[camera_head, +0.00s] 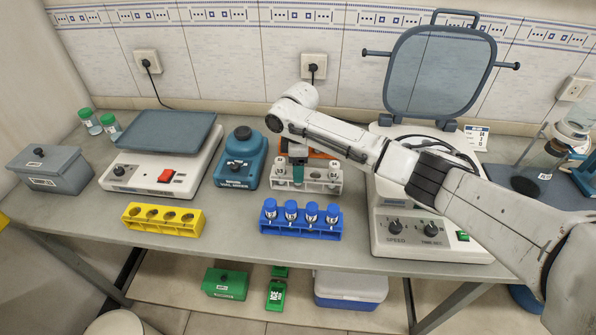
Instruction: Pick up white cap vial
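A white rack (318,187) stands on the bench near the middle of the picture, behind the blue rack. Small pale-topped vials sit in it, one at its left end (280,166) and one at its right end (333,172). My arm reaches in from the right, and my gripper (298,174) points down over the middle of the white rack. The gripper and wrist hide the rack's middle slots. I cannot tell whether the fingers are apart or closed on a vial.
A blue rack (300,232) with several blue-capped vials stands in front. A yellow rack (163,220) is at left. A vortex mixer (240,160) and a scale (160,170) stand left; a large device (425,240) with a raised lid stands right, under my arm.

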